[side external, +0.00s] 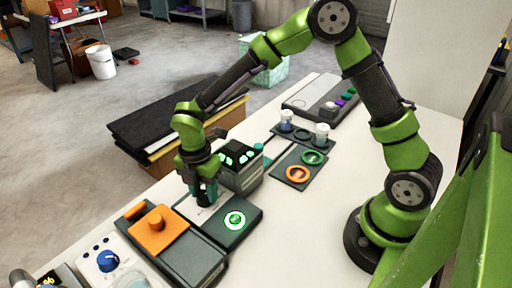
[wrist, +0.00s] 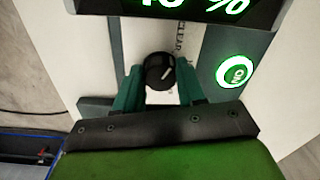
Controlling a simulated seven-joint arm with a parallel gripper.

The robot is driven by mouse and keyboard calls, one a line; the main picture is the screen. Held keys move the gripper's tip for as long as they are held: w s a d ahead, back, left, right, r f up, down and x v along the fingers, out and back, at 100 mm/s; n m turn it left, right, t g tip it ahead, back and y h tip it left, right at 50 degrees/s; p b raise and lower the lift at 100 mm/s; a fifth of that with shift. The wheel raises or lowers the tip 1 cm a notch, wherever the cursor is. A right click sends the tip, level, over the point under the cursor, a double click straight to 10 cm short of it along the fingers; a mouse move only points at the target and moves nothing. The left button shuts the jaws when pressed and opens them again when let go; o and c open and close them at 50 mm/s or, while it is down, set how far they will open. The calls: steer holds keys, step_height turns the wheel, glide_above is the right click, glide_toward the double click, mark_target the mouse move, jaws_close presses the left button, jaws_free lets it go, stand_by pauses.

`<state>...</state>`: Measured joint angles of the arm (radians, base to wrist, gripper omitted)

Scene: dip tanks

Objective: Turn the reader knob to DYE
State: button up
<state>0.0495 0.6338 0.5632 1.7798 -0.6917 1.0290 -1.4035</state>
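The reader knob (wrist: 160,71) is a round black knob with a white pointer mark, on a white plate (wrist: 186,15). In the wrist view its pointer slants up and right. In the side view my gripper (side external: 206,196) points down at the reader's plate and hides the knob.
The reader display (side external: 240,168) with green digits stands just behind my gripper. A green-lit round button (side external: 235,220) is close at the right. An orange knob block (side external: 157,230) and a blue dial (side external: 108,261) are in front left. Orange (side external: 298,174) and green (side external: 313,158) rings lie behind right.

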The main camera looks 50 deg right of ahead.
steer(key=c, duration=0.4)
steer(key=shift+m, duration=0.4)
steer(key=m, duration=0.5)
steer(key=shift+s+r, duration=0.1)
steer(key=m, duration=0.5)
steer(key=shift+s+m, duration=0.1)
steer(key=shift+m, duration=0.3)
steer(key=m, duration=0.6)
steer(key=shift+a+y, duration=0.1)
steer(key=shift+y, duration=0.2)
steer(key=m, duration=0.6)
steer(key=shift+s+t, duration=0.1)
steer(key=shift+t, duration=0.2)
steer(key=shift+a+m, duration=0.1)
steer(key=shift+m, duration=0.2)
steer(key=o, duration=1)
